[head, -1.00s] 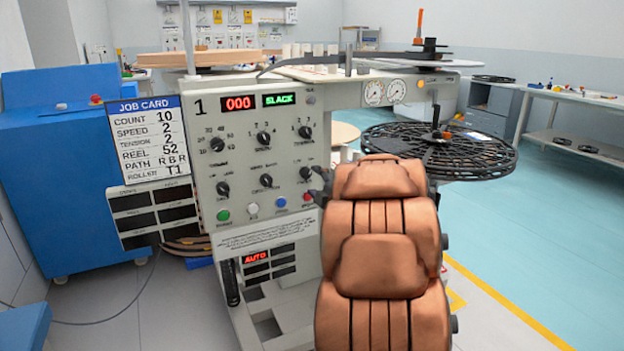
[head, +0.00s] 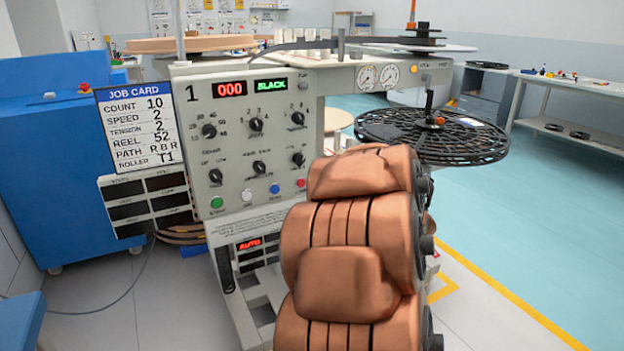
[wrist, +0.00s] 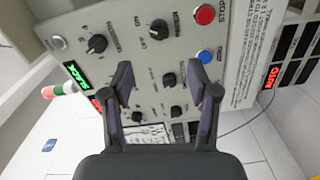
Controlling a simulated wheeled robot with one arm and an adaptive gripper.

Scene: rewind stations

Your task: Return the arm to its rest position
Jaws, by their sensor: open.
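My arm, copper-coloured, fills the lower middle of the head view and hides my gripper there. In the wrist view my gripper (wrist: 165,95) is open, its two dark fingers apart with nothing between them. Beyond the fingers is the control panel (head: 245,140) of station 1, with several black knobs and a row of coloured buttons. I cannot tell the exact gap, but no finger visibly touches a knob. The red counter (head: 230,89) reads 000.
A job card (head: 141,127) hangs left of the panel, beside a blue cabinet (head: 50,170). A black spoked reel (head: 470,140) sticks out at the right of the station. A workbench (head: 575,91) stands at the back right. The floor at right is clear.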

